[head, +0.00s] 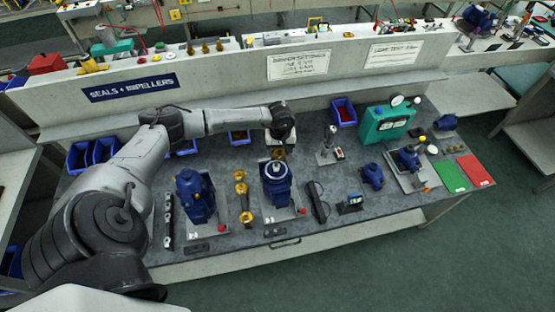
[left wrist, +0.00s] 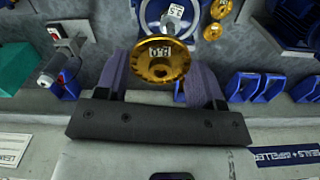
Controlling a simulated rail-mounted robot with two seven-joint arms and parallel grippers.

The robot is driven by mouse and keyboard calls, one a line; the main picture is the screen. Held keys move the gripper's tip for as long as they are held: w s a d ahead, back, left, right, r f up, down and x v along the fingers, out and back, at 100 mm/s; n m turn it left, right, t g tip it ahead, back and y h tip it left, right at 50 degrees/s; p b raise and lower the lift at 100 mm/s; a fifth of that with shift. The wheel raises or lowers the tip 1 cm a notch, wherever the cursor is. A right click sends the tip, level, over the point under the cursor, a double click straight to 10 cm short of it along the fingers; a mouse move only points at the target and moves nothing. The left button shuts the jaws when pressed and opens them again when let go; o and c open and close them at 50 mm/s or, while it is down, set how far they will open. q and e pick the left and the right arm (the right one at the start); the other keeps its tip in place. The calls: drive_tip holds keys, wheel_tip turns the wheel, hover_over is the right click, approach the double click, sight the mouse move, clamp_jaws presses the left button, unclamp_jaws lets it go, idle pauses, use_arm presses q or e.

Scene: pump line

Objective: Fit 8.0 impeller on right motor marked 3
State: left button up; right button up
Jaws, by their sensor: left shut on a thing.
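A gold round impeller (left wrist: 160,60) with a white tag reading 8.0, upside down, sits between the fingers of my left gripper (left wrist: 160,82), which is shut on it. In the head view my left gripper (head: 280,148) is just behind the right blue motor (head: 277,188). That motor has a pale ring on its top. In the left wrist view the ring (left wrist: 142,20) and a small white tag show just beyond the impeller; the impeller's rim partly overlaps the motor in the picture. I cannot tell whether they touch. My right gripper is not in view.
A left blue motor (head: 195,198) stands on its own plate. Several gold parts (head: 241,188) stand between the motors. Blue bins (head: 343,112) line the back. A green tester (head: 388,122), a gauge stand (head: 329,150) and green and red mats (head: 449,175) are to the right.

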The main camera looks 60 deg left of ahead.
sight(276, 166)
use_arm(q)
drive_tip(key=shift+a, duration=0.1)
drive_tip(key=shift+s+a+m, duration=0.1)
drive_tip(key=shift+s+m, duration=0.2)
drive_tip(key=shift+m, duration=0.1)
drive_tip(key=shift+s+a+f, duration=0.1)
drive_tip(key=shift+s+f, duration=0.1)
drive_tip(key=shift+s, duration=0.25)
drive_tip(key=shift+w+f, duration=0.15)
drive_tip(key=shift+f, duration=0.2)
drive_tip(key=shift+f+b, duration=1.3)
drive_tip(key=shift+f, duration=0.75)
drive_tip(key=shift+f+b, duration=0.6)
drive_tip(key=shift+f, duration=0.15)
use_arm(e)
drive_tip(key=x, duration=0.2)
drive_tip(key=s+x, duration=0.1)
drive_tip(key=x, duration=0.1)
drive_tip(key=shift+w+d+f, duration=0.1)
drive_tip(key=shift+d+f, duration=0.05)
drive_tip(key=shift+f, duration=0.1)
